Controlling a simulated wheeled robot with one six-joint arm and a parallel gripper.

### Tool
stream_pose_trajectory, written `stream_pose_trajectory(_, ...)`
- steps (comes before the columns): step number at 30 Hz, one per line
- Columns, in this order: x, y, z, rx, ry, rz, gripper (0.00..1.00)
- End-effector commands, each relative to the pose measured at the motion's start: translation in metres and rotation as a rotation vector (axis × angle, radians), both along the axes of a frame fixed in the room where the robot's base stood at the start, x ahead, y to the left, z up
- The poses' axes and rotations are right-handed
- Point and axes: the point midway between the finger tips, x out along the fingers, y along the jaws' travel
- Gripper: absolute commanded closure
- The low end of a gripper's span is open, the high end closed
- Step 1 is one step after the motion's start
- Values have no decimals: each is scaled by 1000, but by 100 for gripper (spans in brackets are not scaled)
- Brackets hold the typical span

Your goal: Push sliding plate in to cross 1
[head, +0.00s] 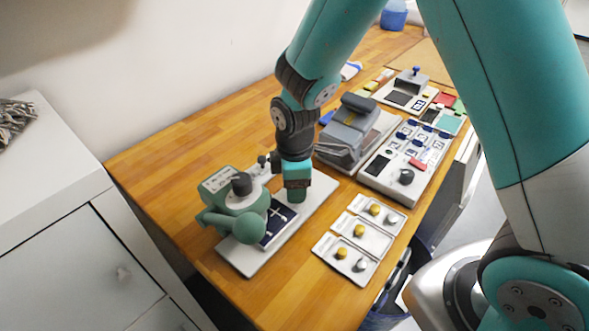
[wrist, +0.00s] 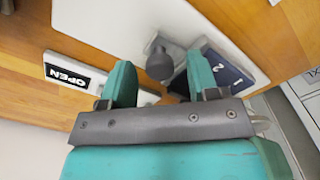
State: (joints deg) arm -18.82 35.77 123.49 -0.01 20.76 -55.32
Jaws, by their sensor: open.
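The dark blue sliding plate (head: 279,222) with white cross lines lies on a white base (head: 318,200), partly beside the green machine (head: 237,203). In the wrist view, the plate (wrist: 235,74) shows the figures 1 and 2 at the right, partly hidden by a finger. A dark round knob (wrist: 158,63) on a grey block shows between and beyond my fingers there. My gripper (head: 297,198) points down over the base, close to the plate's right end. In the wrist view, my gripper (wrist: 162,72) has its fingers apart with nothing clasped. Contact with the knob or plate cannot be told.
An OPEN label (wrist: 66,76) shows left in the wrist view. Three small trays (head: 359,238) with yellow and silver knobs lie in front of the base. A grey machine (head: 350,135) and a control panel (head: 405,160) stand behind to the right. The table's left end is clear.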

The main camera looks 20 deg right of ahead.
Motion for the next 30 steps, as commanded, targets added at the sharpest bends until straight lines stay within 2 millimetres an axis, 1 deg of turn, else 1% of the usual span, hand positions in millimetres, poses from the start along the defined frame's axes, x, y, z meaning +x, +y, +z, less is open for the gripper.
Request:
stream_pose_trajectory(5, 1, 0, 23, 2, -7, 0, 45)
stream_pose_trajectory(8, 1, 1, 47, 3, -8, 0, 45)
stream_pose_trajectory(15, 1, 0, 109, 3, -8, 0, 45)
stream_pose_trajectory(18, 1, 0, 132, 3, -8, 0, 45)
stream_pose_trajectory(21, 0, 0, 150, 2, -6, 0, 45)
stream_pose_trajectory(25, 0, 0, 165, 1, -3, 0, 45)
stream_pose_trajectory(30, 0, 0, 173, 1, -1, 0, 45)
